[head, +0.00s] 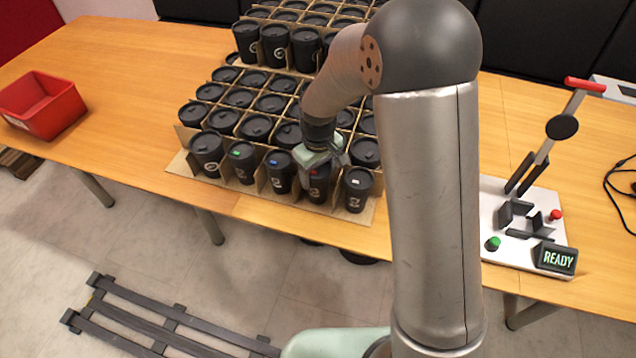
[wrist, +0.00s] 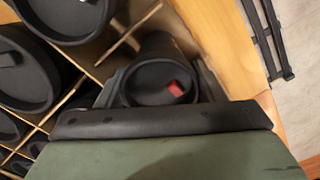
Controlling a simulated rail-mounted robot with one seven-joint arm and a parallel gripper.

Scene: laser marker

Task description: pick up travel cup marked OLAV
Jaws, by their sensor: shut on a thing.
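Black travel cups stand in a cardboard divider crate (head: 180,172) on the wooden table. My gripper (head: 321,168) is over the front row and shut around a black cup with a red lid tab (head: 318,188), second from the right. In the wrist view that cup's lid (wrist: 150,88) sits between the two fingers of my gripper (wrist: 160,82). The cup still appears to be in its cell, about level with its neighbours. Small light markings show on the front cups, but no name OLAV is legible.
A cup with a white tab (head: 357,190) stands close on the right, one with a blue tab (head: 280,172) on the left. A marking device (head: 525,225) with a lever and a READY display is at right. A red bin (head: 42,105) is at far left.

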